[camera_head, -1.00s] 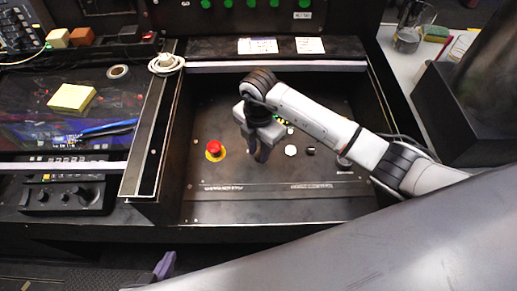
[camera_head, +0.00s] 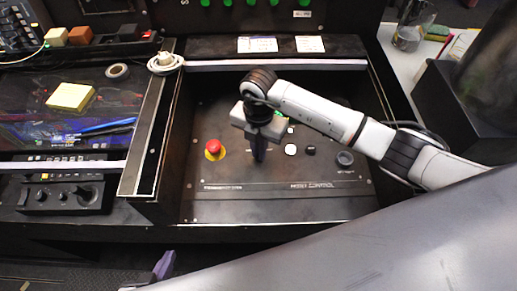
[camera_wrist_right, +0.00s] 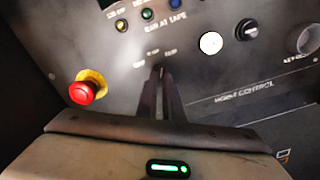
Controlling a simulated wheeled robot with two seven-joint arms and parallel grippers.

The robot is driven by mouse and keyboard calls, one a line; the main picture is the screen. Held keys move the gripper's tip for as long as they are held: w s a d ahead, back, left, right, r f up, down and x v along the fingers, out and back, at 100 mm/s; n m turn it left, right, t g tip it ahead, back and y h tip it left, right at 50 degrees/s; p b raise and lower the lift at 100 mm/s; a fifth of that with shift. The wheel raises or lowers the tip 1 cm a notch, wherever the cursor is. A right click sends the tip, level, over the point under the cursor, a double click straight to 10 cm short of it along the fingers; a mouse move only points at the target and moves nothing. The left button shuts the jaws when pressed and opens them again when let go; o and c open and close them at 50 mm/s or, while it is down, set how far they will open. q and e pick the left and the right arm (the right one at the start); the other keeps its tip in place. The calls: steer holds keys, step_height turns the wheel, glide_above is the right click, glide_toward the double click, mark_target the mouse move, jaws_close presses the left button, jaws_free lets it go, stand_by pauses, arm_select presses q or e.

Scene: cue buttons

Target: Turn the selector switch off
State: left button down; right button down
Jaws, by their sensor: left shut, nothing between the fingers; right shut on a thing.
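The selector switch sits on the dark sloped panel (camera_head: 215,180), between the red emergency button (camera_head: 213,146) and a white button (camera_head: 290,149). My right gripper (camera_head: 258,158) comes down over it from above, hiding it in the head view. In the right wrist view the two dark fingertips (camera_wrist_right: 158,72) are close together at the switch's place, below small printed position labels. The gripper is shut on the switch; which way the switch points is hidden. My left gripper (camera_head: 165,265) shows only as a purple-grey tip at the bottom left, shut and empty, away from the panel.
The red button on its yellow collar (camera_wrist_right: 88,88) stands left of the fingers. A white button (camera_wrist_right: 210,43), a black knob (camera_wrist_right: 247,29) and a round key socket (camera_wrist_right: 303,40) lie to the right. Raised walls enclose the panel; a coiled white cable (camera_head: 165,63) lies on its left wall.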

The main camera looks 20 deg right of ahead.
steer(key=n+b, duration=0.1)
steer(key=n, duration=0.3)
steer(key=shift+d+n+b, duration=0.1)
steer(key=shift+n+b, duration=0.2)
steer(key=n+b, duration=0.3)
steer(key=n, duration=0.2)
steer(key=shift+s+d+f, duration=0.1)
steer(key=shift+d, duration=0.05)
steer(key=shift+n+b, duration=0.45)
steer(key=shift+n, duration=0.55)
steer(key=shift+n+b, duration=0.4)
steer(key=shift+n, duration=0.3)
steer(key=shift+d+n+b, duration=0.1)
steer(key=shift+n+b, duration=0.25)
steer(key=shift+n, duration=0.55)
